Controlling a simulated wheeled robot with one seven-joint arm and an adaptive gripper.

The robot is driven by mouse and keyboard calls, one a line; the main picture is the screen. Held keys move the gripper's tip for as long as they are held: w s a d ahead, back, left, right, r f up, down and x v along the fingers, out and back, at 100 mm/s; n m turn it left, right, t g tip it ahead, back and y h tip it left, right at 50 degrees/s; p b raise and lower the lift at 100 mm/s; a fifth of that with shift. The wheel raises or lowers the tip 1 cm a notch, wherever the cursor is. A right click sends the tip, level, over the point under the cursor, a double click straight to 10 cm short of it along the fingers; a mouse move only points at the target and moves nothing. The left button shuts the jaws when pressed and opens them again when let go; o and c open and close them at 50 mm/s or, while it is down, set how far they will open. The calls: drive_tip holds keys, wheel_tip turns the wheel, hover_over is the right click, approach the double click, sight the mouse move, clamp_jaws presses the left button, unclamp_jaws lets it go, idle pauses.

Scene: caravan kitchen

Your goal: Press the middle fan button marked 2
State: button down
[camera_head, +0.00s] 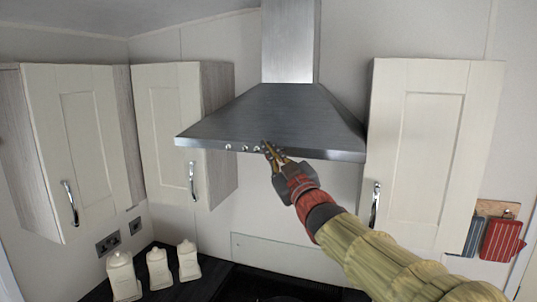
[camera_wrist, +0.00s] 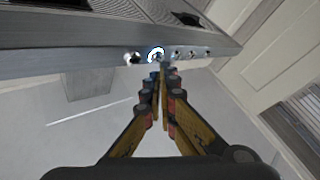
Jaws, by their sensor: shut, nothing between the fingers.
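The metal cooker hood (camera_head: 275,110) carries a row of small round buttons on its front edge. In the head view some buttons (camera_head: 229,147) show left of my gripper, which hides the others. The wrist view shows several buttons; one (camera_wrist: 155,55) has a bright blue-white ring, with a plain button (camera_wrist: 133,57) to its left and smaller ones (camera_wrist: 178,53) to its right. No numbers can be read. My gripper (camera_head: 267,148) is shut and empty, its fingertips (camera_wrist: 163,70) at the row, just below the ringed button in the wrist view. Contact cannot be told.
Cream wall cupboards stand left (camera_head: 168,125) and right (camera_head: 425,150) of the hood. Three cream canisters (camera_head: 158,268) stand on the dark worktop below left. Striped cloths (camera_head: 500,238) hang at the far right. The space under the hood is clear apart from my arm.

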drive_tip(key=shift+s+a, duration=0.1)
drive_tip(key=shift+s, duration=0.1)
drive_tip(key=s+b, duration=0.2)
drive_tip(key=s+a+b, duration=0.1)
drive_tip(key=b, duration=0.1)
drive_tip(key=s+a+b, duration=0.1)
drive_tip(key=s, duration=0.1)
drive_tip(key=shift+s+b, duration=0.3)
drive_tip(key=shift+b, duration=0.1)
